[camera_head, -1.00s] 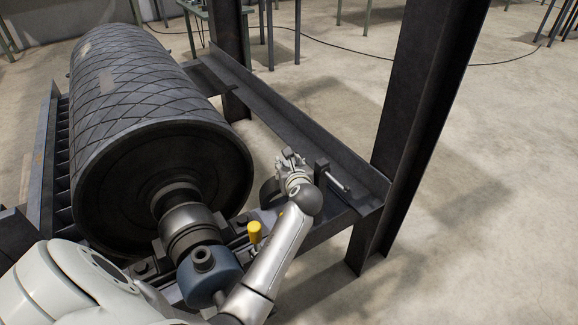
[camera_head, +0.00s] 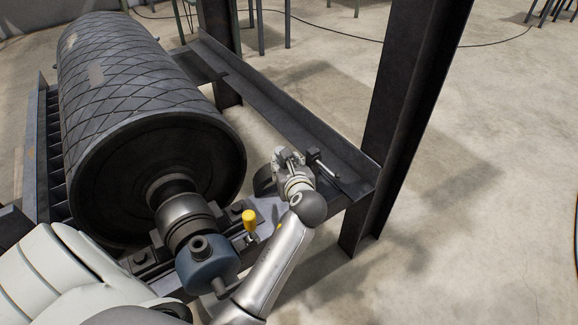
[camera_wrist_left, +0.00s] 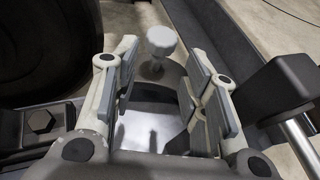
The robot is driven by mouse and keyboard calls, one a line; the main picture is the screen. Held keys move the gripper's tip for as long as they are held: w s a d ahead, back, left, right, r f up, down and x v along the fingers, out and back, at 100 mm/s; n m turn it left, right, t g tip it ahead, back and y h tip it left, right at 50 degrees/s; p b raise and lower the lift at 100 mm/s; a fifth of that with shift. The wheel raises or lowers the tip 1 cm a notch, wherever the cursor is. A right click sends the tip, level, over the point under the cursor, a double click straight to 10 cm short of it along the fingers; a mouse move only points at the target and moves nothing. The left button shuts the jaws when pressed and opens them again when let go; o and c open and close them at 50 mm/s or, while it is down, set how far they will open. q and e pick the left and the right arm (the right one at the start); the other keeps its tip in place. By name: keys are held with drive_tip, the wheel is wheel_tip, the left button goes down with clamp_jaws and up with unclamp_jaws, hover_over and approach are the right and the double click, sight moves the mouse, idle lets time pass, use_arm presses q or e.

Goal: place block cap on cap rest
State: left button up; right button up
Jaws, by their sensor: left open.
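My left gripper (camera_head: 287,158) is above the dark steel beam at the pulley's right side. It is open. In the left wrist view a pale knob (camera_wrist_left: 160,42) on a short stem stands just beyond the open fingertips (camera_wrist_left: 153,75), and they are not closed on it. A bright, shiny surface (camera_wrist_left: 145,128) shows between the fingers. In the head view a dark rounded piece (camera_head: 264,181) sits beside the gripper, partly hidden by it; I cannot tell for sure that it is the block cap. I cannot make out the cap rest clearly. My right gripper is not in view.
The large pulley drum (camera_head: 150,130) fills the left. A dark block with a rod (camera_wrist_left: 280,88) is close right of the gripper. A steel post (camera_head: 405,120) rises at the right.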

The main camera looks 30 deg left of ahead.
use_arm(q)
drive_tip(key=shift+v, duration=1.6)
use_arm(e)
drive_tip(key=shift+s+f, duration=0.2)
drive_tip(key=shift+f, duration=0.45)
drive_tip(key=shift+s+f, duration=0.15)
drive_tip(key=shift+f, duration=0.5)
use_arm(q)
drive_tip(key=shift+f, duration=0.1)
